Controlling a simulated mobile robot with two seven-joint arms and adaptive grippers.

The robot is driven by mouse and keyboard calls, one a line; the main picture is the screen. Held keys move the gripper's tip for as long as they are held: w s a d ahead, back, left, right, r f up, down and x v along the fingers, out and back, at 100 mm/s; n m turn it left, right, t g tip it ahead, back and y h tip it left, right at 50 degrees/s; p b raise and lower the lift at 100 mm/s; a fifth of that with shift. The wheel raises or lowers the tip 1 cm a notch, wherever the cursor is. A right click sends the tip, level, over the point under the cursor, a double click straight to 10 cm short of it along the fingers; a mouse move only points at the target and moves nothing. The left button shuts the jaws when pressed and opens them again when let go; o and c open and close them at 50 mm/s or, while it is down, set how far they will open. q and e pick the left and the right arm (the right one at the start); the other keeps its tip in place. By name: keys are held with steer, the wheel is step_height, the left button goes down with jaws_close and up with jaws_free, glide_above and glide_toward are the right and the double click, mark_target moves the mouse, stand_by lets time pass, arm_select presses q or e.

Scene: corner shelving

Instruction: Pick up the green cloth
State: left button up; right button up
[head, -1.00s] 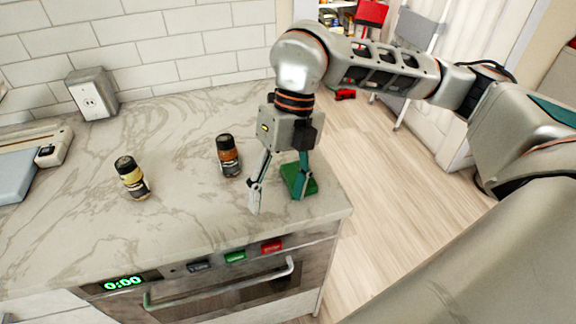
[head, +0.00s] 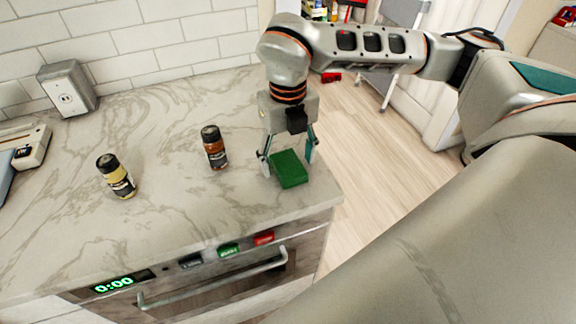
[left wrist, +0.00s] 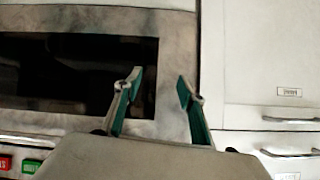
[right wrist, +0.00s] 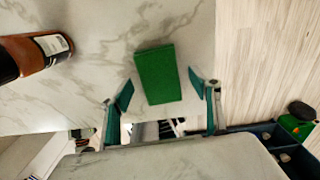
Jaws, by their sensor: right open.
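The green cloth (head: 289,169) is a small folded block lying flat on the marble counter near its right corner. It also shows in the right wrist view (right wrist: 158,74), just beyond and between the fingertips. My right gripper (head: 289,160) is open and points down, its two fingers apart on either side of the cloth in the head view. In the right wrist view the open fingers (right wrist: 158,90) hold nothing. My left gripper (left wrist: 159,82) is open and empty, facing an oven front; it is not in the head view.
A brown-orange spice bottle (head: 215,147) stands left of the cloth; it also shows in the right wrist view (right wrist: 36,53). A yellow spice bottle (head: 116,176) stands further left. The counter (head: 180,215) ends just right of the cloth.

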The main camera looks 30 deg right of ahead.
mark_target(288, 164)
steer(key=shift+f, duration=0.3)
steer(key=c, duration=1.2)
step_height(288, 164, up, 20)
steer(key=shift+r+p, duration=0.1)
steer(key=shift+p, duration=0.35)
steer(key=o, duration=0.3)
steer(key=shift+c, duration=1)
